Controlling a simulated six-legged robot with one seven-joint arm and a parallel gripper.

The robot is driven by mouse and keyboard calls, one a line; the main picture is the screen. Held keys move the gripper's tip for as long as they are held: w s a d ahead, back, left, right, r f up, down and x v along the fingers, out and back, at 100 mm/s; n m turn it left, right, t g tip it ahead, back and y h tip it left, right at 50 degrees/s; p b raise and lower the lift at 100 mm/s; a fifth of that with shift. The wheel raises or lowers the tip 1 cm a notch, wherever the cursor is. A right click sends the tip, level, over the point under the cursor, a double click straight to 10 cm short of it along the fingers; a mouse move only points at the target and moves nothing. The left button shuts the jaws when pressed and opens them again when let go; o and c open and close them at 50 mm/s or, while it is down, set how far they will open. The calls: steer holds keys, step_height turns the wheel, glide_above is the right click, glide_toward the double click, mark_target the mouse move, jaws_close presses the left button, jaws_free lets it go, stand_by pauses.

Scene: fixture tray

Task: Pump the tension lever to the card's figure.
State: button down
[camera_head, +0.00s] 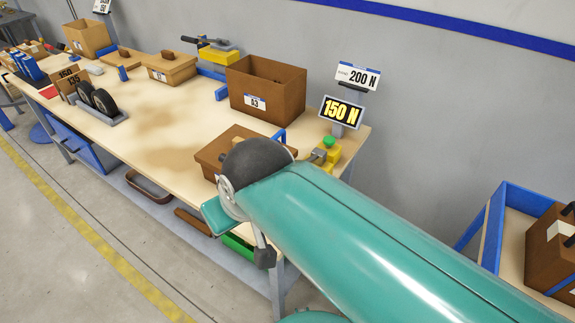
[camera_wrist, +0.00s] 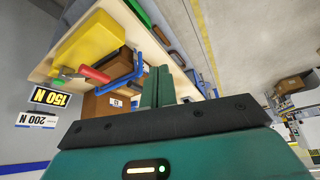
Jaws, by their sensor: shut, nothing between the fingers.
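The card (camera_head: 357,77) reads 200 N and the black display (camera_head: 341,112) below it reads 150 N. Both show upside down in the wrist view, the card (camera_wrist: 36,120) and the display (camera_wrist: 50,97). A yellow tension unit (camera_head: 322,160) with a green button sits at the bench's right end, partly hidden by my arm. In the wrist view, a lever with a red handle (camera_wrist: 95,74) lies against a yellow body (camera_wrist: 88,45). My gripper (camera_wrist: 158,72) is shut and empty, to the right of the red handle and apart from it in the picture. My arm hides the gripper in the head view.
An open brown box (camera_head: 265,95) labelled 63 stands beside the display. A lower brown box (camera_head: 217,150) is partly behind my arm. A blue clamp (camera_wrist: 135,72) shows between the red handle and my fingers. The bench middle (camera_head: 175,125) is clear. A blue-framed cart (camera_head: 490,225) stands right.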

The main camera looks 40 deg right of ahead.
steer(key=w+d+r+n+t+y, duration=0.1)
steer(key=w+d+y, duration=0.1)
steer(key=d, duration=1)
steer(key=w+d+r+n+t+y, duration=0.1)
steer(key=w+d+y, duration=0.1)
steer(key=d, duration=1.1)
steer(key=shift+w+r+n+y, duration=0.2)
steer(key=shift+w+n+y, duration=0.1)
steer(key=shift+w+n, duration=0.1)
steer(key=shift+a+f, duration=0.1)
steer(key=x, duration=0.4)
steer(key=s+f+x, duration=0.1)
steer(key=x, duration=0.7)
steer(key=shift+s+f, duration=0.1)
steer(key=shift+f, duration=0.4)
